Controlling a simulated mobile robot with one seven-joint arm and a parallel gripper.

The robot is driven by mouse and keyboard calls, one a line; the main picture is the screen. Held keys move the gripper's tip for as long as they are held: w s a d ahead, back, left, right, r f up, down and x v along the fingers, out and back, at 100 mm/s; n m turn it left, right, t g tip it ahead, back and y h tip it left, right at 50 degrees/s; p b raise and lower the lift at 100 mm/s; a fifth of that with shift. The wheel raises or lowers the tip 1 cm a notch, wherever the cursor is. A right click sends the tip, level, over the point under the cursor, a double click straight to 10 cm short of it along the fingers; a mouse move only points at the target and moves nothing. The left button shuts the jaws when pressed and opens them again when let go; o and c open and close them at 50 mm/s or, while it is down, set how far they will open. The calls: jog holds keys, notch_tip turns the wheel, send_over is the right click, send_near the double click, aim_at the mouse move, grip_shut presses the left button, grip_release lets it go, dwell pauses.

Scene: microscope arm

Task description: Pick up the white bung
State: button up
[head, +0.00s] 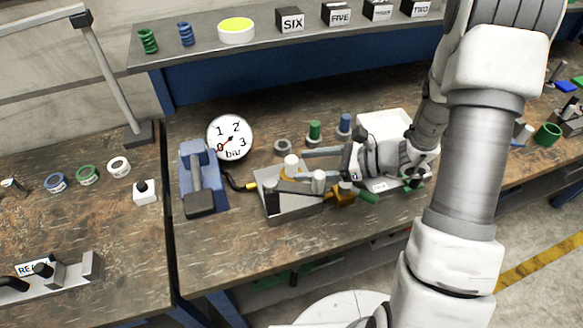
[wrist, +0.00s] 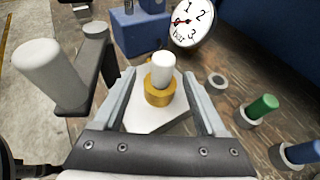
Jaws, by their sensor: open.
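The white bung (head: 291,163) stands upright in a brass collar on the grey fixture (head: 290,212). In the wrist view the white bung (wrist: 163,66) and its brass collar (wrist: 158,94) show between the two fingers, toward their tips. My gripper (head: 306,163) reaches in from the right in the head view. It is open in the wrist view (wrist: 160,78), with a finger on each side of the bung and visible gaps. Nothing is held. The bung's lower end is hidden in the collar.
A second white cylinder (head: 318,181) sits on a dark lever beside my gripper, large in the wrist view (wrist: 48,72). A green peg (head: 314,130), a blue peg (head: 345,122) and a grey ring (head: 283,145) stand behind. A pressure gauge (head: 229,138) is left.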

jog(key=x, duration=0.7)
jog(key=shift+w+a+r+p, duration=0.1)
jog(key=shift+w+a+p, duration=0.2)
jog(key=shift+a, duration=0.1)
grip_shut()
